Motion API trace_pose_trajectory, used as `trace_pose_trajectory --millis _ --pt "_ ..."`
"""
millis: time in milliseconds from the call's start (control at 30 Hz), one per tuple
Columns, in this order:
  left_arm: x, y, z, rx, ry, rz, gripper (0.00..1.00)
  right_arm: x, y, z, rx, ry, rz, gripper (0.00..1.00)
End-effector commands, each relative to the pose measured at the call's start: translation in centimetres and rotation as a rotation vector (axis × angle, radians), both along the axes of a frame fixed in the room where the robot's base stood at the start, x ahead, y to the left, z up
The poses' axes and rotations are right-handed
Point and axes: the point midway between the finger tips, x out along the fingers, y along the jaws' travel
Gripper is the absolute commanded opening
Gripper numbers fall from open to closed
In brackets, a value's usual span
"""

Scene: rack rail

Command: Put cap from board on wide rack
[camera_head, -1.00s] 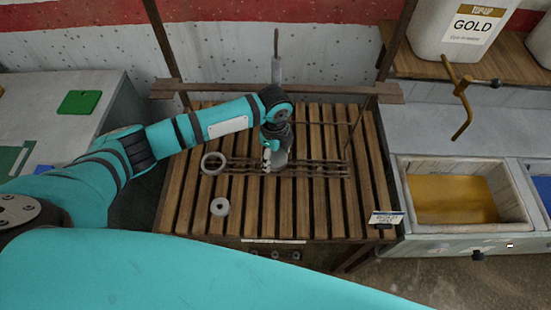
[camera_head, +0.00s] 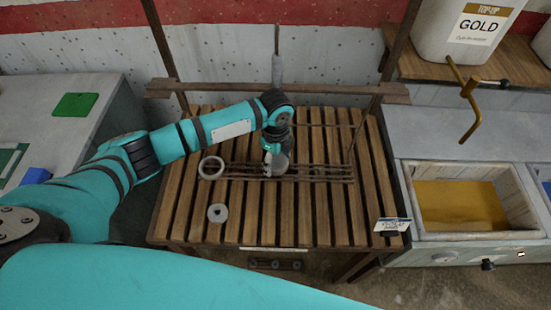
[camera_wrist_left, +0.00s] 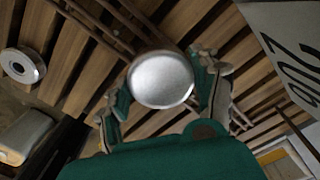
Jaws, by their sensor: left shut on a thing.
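My left gripper (camera_head: 273,158) reaches over the slatted wooden table and is shut on a round silver cap (camera_wrist_left: 161,80). In the left wrist view the cap sits between the two fingers (camera_wrist_left: 165,100), its smooth domed face toward the camera. In the head view the cap (camera_head: 282,161) shows as a grey shape beside the fingers, partly hidden by them. A rack of dark thin rails (camera_head: 320,172) lies across the slats, right at the gripper. Whether the cap touches the rails cannot be told. My right gripper is not in view.
A pale ring (camera_head: 211,167) lies at the rack's left end, and a grey holed disc (camera_head: 217,213) lies on the slats nearer. A hanging rod (camera_head: 277,70) and a wooden crossbar (camera_head: 330,88) stand behind.

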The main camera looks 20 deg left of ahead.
Motion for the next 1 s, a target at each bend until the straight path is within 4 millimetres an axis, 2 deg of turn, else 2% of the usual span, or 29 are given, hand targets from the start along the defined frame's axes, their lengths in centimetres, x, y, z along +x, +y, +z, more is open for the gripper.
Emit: trace_pose_trajectory --millis 267,1000 --pt "0.0 0.0 -0.1 0.0 0.0 0.0 0.32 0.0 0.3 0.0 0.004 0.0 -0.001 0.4" --pt "0.0 0.0 -2.2 -0.001 0.0 -0.001 0.32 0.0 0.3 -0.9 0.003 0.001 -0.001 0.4"
